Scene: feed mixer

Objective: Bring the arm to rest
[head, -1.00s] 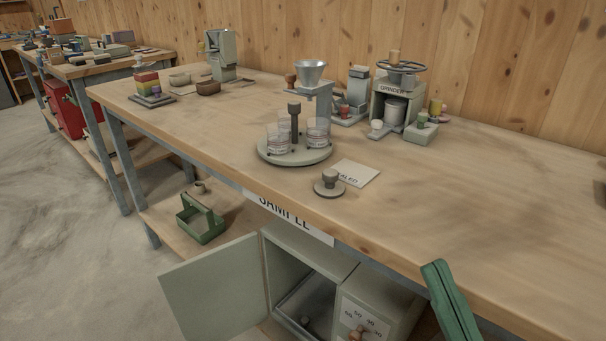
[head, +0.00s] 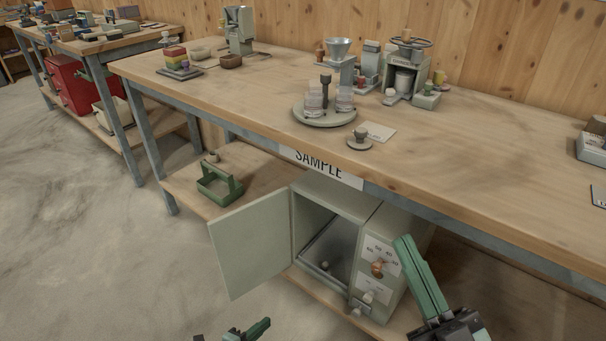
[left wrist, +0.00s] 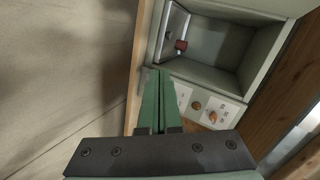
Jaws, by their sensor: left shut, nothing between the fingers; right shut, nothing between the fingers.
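My left gripper (head: 266,323) shows only in part at the bottom edge of the head view, below the open cabinet door. In the left wrist view its two green fingers (left wrist: 160,75) are together and hold nothing, pointing towards the cabinet. My right gripper (head: 404,243) is at the lower right of the head view, fingers together and empty, in front of the bench's front edge and overlapping the cabinet's right side in the picture.
The grey-green cabinet (head: 345,198) under the bench has its door (head: 250,240) swung open to the left. A green carrier (head: 219,188) sits on the lower shelf. The bench (head: 480,150) holds a turntable (head: 318,118) with beakers and a grinder (head: 408,75). The floor (head: 100,250) at left is clear.

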